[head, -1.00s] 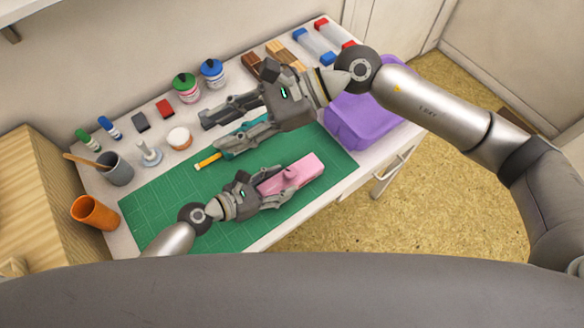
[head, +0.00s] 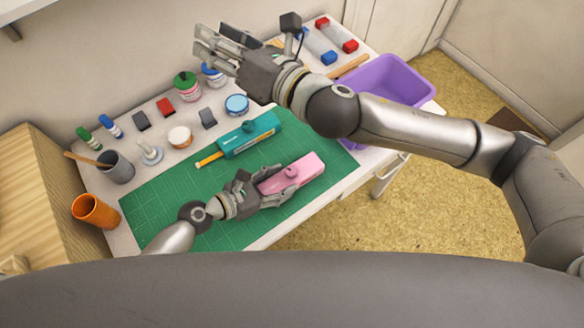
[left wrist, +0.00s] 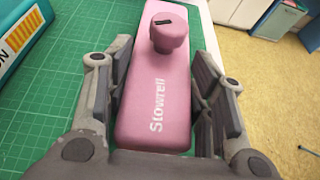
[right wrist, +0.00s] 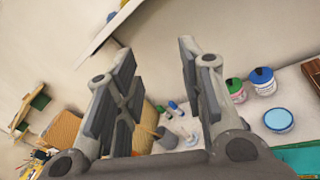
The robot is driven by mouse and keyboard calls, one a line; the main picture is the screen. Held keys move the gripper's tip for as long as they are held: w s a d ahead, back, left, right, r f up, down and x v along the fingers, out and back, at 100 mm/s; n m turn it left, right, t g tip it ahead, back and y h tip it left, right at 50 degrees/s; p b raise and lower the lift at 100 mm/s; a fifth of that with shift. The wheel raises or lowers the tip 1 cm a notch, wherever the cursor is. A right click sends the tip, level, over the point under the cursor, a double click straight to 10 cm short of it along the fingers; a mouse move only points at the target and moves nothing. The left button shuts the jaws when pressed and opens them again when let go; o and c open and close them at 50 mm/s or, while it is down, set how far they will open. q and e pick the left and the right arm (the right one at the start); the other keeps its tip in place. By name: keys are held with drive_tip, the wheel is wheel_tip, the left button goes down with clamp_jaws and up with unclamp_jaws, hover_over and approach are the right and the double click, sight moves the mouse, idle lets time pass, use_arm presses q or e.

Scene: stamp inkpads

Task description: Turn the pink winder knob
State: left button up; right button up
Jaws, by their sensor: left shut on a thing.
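The pink winder (head: 308,168), marked "Stowrell", lies on the green cutting mat (head: 150,210). Its round pink knob (left wrist: 170,38) stands up from its top and has a short dark mark. The knob also shows in the head view (head: 291,171). My left gripper (head: 262,190) is shut on the pink winder's body, one finger along each side, with the knob beyond the fingers in the left wrist view. My right gripper (head: 208,45) is raised above the back of the table, open and empty, away from the knob.
Bottles, inkpads, a grey cup (head: 117,170) and an orange cup (head: 90,211) stand around the mat's far and left sides. A purple bin (head: 410,70) is at the right.

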wheel_tip(320, 180, down, 8)
drive_tip(key=s+d+m+g+h, duration=0.1)
drive_tip(key=d+m+h, duration=0.15)
drive_tip(key=h, duration=0.25)
drive_tip(key=n+g+h, duration=0.2)
drive_tip(key=g+h, duration=0.4)
drive_tip(key=h, duration=0.2)
approach(291, 171)
drive_tip(key=shift+m, duration=0.25)
drive_tip(key=x, duration=0.8)
drive_tip(key=shift+w+f, duration=0.1)
drive_tip(key=shift+f, duration=0.25)
drive_tip(key=shift+c, duration=0.2)
drive_tip(key=c, duration=0.7)
drive_tip(key=shift+a+m+h, duration=0.15)
drive_tip(key=shift+m+h, duration=0.55)
drive_tip(key=shift+m, duration=1.7)
